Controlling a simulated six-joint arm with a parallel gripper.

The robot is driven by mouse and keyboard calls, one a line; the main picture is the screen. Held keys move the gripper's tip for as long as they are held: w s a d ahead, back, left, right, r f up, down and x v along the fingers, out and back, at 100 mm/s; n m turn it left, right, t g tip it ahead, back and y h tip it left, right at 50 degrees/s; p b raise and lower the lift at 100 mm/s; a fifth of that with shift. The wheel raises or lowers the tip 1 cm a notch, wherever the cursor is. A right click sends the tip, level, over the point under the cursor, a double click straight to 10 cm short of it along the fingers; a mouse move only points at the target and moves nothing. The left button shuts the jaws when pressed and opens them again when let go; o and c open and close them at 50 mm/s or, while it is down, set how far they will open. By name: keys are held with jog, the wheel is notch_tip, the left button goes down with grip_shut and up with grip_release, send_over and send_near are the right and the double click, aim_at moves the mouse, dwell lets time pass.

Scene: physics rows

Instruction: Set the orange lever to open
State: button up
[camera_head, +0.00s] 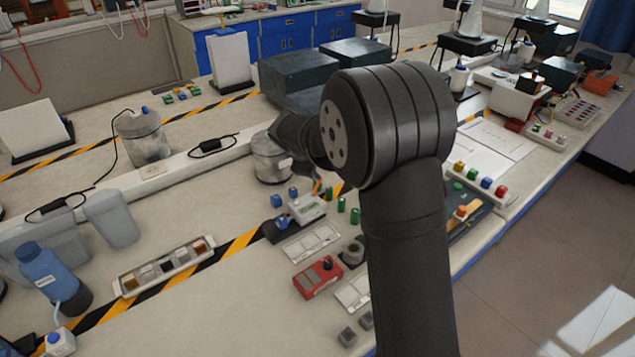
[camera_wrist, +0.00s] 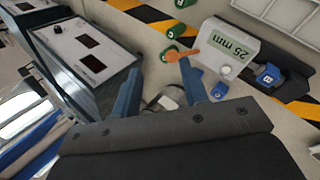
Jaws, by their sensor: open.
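The orange lever (camera_wrist: 183,53) shows in the wrist view as a short bar beside the white box marked "25 mm" (camera_wrist: 228,50). In the head view a small orange piece (camera_head: 317,187) stands behind the white box (camera_head: 307,208), partly hidden by my arm. My gripper (camera_wrist: 161,64) is open, with two blue fingers spread apart and nothing seen between them. The right fingertip is just below the lever in the picture. I cannot tell whether they touch. In the head view my arm hides the fingers.
A dark box with a pale top (camera_wrist: 88,50) stands at left. A red device (camera_head: 317,278) and grey cubes (camera_head: 347,336) are nearby.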

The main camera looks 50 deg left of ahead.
notch_tip(320, 180, up, 7)
jog(key=s+d+m+g, duration=0.1)
jog(key=s+m+g, duration=0.15)
jog(key=m, duration=1.45)
send_near(317, 187)
jog(key=shift+g, duration=0.35)
jog(key=w+a+f, duration=0.1)
jog(key=f, duration=0.1)
jog(key=w+f, duration=0.2)
jog(key=w+a+f, duration=0.1)
jog(key=f, duration=0.2)
jog(key=shift+w+a+f, duration=0.1)
jog(key=shift+w+a, duration=0.25)
jog(key=shift+w, duration=0.05)
grip_shut()
